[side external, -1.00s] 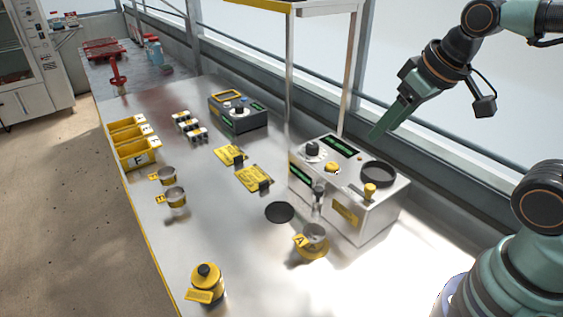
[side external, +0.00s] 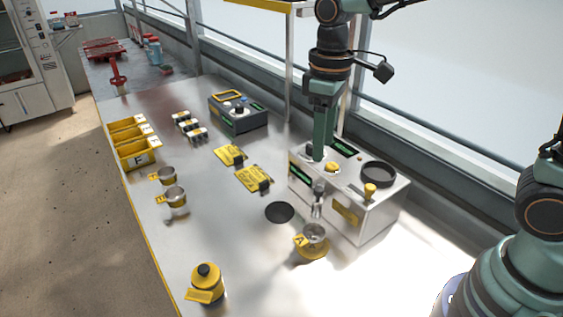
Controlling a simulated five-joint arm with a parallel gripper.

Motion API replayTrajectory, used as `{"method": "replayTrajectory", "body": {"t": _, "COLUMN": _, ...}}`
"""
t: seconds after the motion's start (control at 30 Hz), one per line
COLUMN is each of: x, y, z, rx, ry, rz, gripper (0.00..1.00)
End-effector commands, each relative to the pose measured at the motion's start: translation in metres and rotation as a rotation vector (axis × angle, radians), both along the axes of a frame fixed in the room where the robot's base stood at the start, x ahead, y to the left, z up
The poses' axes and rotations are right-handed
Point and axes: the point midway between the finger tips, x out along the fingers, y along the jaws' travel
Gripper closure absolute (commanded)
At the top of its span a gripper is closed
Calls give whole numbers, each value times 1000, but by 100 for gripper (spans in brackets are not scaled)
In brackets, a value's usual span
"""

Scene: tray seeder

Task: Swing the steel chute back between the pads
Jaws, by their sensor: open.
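The steel chute (side external: 317,208) is a small metal spout on the front of the white seeder box (side external: 375,215), above the table. A bare black round pad (side external: 279,212) lies to its left. My gripper (side external: 319,158) points down over the left part of the box top, by the dial (side external: 309,151), above and apart from the chute. It is open and empty; the gap between its fingers is hard to see.
A yellow knob (side external: 332,168), a black dish (side external: 378,174) and a yellow lever (side external: 370,190) stand on the box top. Upright posts rise behind it. A yellow-capped jar (side external: 206,283) stands at the front left. The table between jar and box is mostly clear.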

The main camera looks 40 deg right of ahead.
Motion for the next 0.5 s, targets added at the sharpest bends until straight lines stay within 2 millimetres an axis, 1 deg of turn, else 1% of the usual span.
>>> {"method": "replayTrajectory", "body": {"t": 0.03, "x": -1, "y": 0, "z": -10, "rx": -1, "ry": 5, "rz": -1, "gripper": 43}}
{"method": "replayTrajectory", "body": {"t": 0.3, "x": -1, "y": -1, "z": -62, "rx": -1, "ry": 5, "rz": -2, "gripper": 43}}
{"method": "replayTrajectory", "body": {"t": 0.5, "x": -1, "y": -1, "z": -89, "rx": 0, "ry": 2, "rz": -2, "gripper": 43}}
